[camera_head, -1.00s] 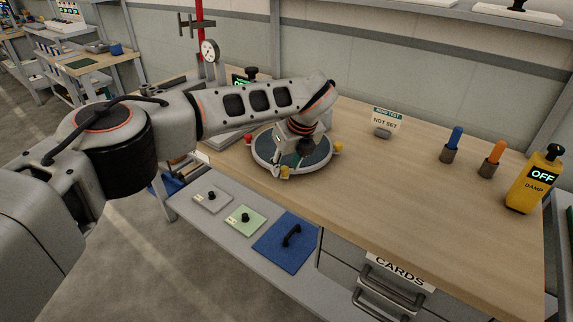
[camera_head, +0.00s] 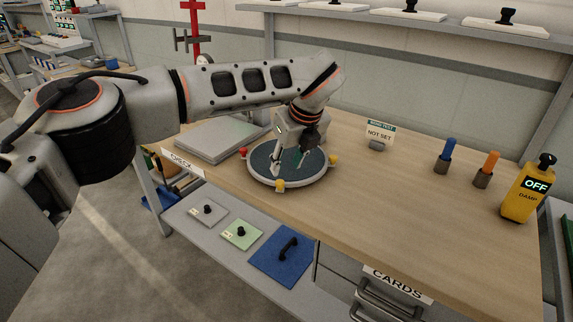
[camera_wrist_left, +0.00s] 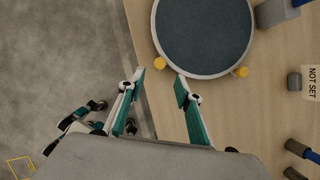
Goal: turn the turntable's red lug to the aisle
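The turntable (camera_head: 262,157) is a round disc with a dark blue-grey top and a pale rim, on the wooden bench. Its red lug (camera_head: 243,152) sticks out at the left of the rim in the head view. One yellow lug (camera_head: 280,186) is at the front, on the side near the floor, and another (camera_head: 333,160) at the right. The red lug is outside that view. My right gripper is not in view.
A grey plate (camera_head: 215,140) lies left of the turntable. A NOT SET sign (camera_head: 379,134), blue and orange pegs (camera_head: 447,152) and a yellow OFF box (camera_head: 528,190) stand to the right. A lower shelf holds small plates and a blue panel (camera_head: 280,262).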

